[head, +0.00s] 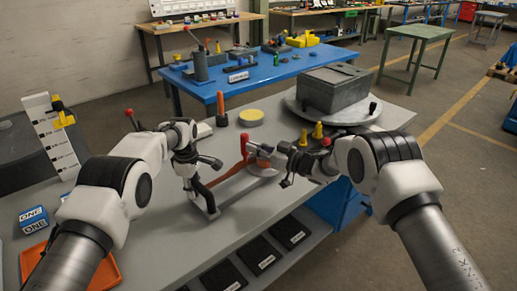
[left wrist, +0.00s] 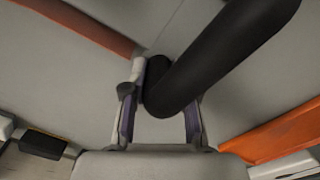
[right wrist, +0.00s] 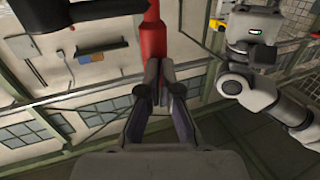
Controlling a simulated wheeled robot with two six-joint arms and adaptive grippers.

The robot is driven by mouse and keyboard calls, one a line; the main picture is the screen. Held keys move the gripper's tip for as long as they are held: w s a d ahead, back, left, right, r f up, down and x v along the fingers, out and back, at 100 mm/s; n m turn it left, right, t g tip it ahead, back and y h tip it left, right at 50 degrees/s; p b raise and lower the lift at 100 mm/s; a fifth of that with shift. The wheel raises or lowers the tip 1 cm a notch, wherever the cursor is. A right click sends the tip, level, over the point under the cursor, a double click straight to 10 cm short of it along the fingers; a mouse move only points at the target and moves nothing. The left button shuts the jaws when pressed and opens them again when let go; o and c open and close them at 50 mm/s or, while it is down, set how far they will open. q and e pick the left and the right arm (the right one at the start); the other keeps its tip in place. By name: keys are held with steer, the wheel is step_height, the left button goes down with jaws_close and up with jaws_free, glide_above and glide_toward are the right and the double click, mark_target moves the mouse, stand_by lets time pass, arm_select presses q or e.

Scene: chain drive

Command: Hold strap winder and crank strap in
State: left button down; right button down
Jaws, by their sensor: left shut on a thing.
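The strap winder stands on the grey workbench in the head view, with a black bar handle (head: 204,194) at its left end and a red crank (head: 244,148) standing up at its far end. My left gripper (head: 189,168) is shut on the black bar, which passes between its fingers in the left wrist view (left wrist: 158,95). My right gripper (head: 262,151) is at the red crank's grip. In the right wrist view the red part (right wrist: 153,42) meets the close-set fingertips (right wrist: 157,85); whether they clamp it is unclear.
A grey box (head: 334,90) sits on a round plate (head: 297,105) at the back right. Yellow pieces (head: 318,130), an orange-handled tool (head: 221,105) and a yellow disc (head: 251,116) stand nearby. An orange tray (head: 100,270) lies front left.

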mark_target(244, 144)
steer(key=w+a+t, duration=0.1)
steer(key=w+a+m+h, duration=0.1)
steer(key=a, duration=0.1)
steer(key=shift+t, duration=0.4)
steer(key=shift+w+a+f, duration=0.1)
steer(key=shift+w+a, duration=0.2)
steer(key=shift+w, duration=0.45)
steer(key=shift+w+a+r, duration=0.1)
steer(key=shift+w+a, duration=0.2)
steer(key=shift+w, duration=0.5)
steer(key=shift+w+a+f, duration=0.1)
steer(key=shift+w+a, duration=0.2)
steer(key=shift+w, duration=0.45)
steer(key=shift+w+m, duration=0.15)
steer(key=shift+m, duration=0.15)
steer(key=s, duration=1.4)
